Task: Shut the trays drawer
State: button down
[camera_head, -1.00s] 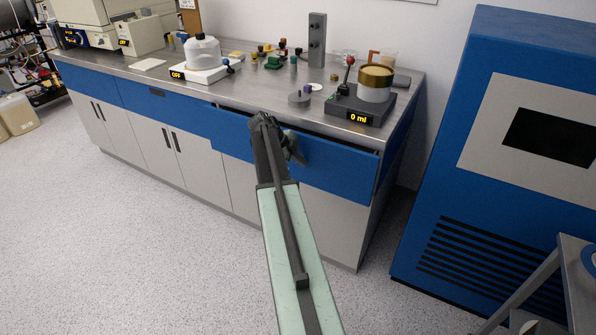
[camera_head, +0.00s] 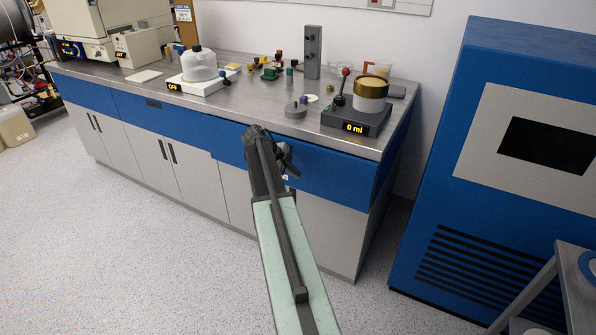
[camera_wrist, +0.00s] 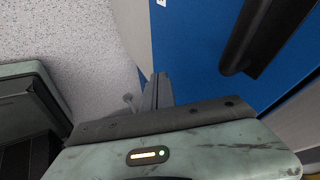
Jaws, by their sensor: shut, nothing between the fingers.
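The drawer (camera_head: 335,178) is the wide blue front at the right end of the bench, under the worktop. No dark gap shows above it now; I cannot tell whether it is fully flush. Its blue front (camera_wrist: 205,55) and a dark bar handle (camera_wrist: 262,38) fill the upper right of the wrist view. My gripper (camera_head: 262,138) is in front of the drawer's left half, and my arm hides part of it. In the wrist view my gripper (camera_wrist: 158,88) has its fingers together and empty, beside the blue front; contact is not clear.
The steel worktop (camera_head: 240,103) carries a dispenser (camera_head: 358,118), a white hotplate (camera_head: 203,82) and several small items. A tall blue cabinet (camera_head: 430,210) stands to the right, with a small cart (camera_head: 578,262) in front. The floor (camera_head: 150,250) at left is clear.

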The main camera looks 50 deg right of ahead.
jog(key=p+v, duration=0.8)
jog(key=v, duration=0.2)
jog(key=shift+a, duration=0.5)
